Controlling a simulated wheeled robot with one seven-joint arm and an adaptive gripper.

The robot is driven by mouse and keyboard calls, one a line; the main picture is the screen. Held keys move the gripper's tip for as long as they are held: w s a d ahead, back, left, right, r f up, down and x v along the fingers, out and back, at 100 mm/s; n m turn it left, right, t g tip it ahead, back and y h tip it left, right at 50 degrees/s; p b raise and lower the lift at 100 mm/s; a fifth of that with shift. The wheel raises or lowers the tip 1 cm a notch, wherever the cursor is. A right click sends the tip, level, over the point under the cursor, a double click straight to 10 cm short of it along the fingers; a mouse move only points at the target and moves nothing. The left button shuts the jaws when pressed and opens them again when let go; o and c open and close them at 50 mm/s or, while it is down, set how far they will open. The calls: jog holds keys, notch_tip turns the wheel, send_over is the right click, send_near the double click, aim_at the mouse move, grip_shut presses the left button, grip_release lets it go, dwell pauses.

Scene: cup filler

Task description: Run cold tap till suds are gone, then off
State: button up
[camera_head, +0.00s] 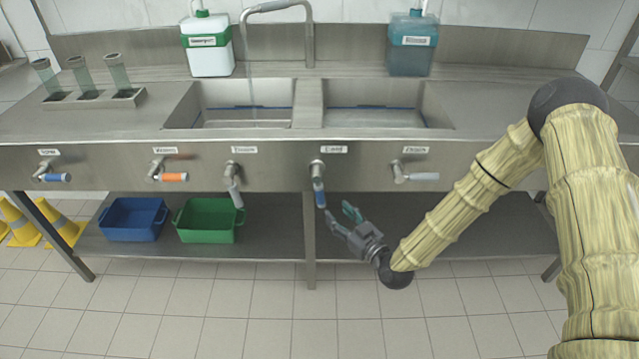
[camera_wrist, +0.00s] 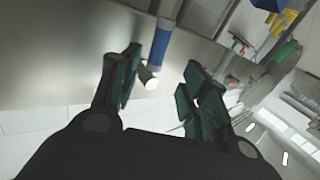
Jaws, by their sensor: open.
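The blue-gripped handle (camera_head: 319,190) under the label reading "Cold" hangs straight down from the front panel. My gripper (camera_head: 338,213) is open just below and right of it. In the wrist view the blue handle (camera_wrist: 160,45) and its white end show between the spread fingers of my gripper (camera_wrist: 160,68), with gaps on both sides. The curved spout (camera_head: 275,6) stands over the left basin (camera_head: 180,107), and a faint pale stream seems to fall from it. Suds cannot be made out. The right basin (camera_head: 440,115) holds a shallow greyish layer.
A grey handle (camera_head: 234,187) hangs down to the left; another grey handle (camera_head: 405,177) sticks out sideways to the right. Orange (camera_head: 168,176) and blue (camera_head: 52,177) handles are further left. Green (camera_head: 207,221) and blue (camera_head: 133,219) bins stand on the lower shelf.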

aim_at(322, 194)
jog(key=x, duration=0.3)
jog(key=p+x, duration=0.1)
jog(key=x, duration=0.3)
jog(key=r+x, duration=0.1)
jog(key=x, duration=0.3)
jog(key=shift+w+d, duration=0.1)
jog(key=shift+w, duration=0.05)
grip_shut()
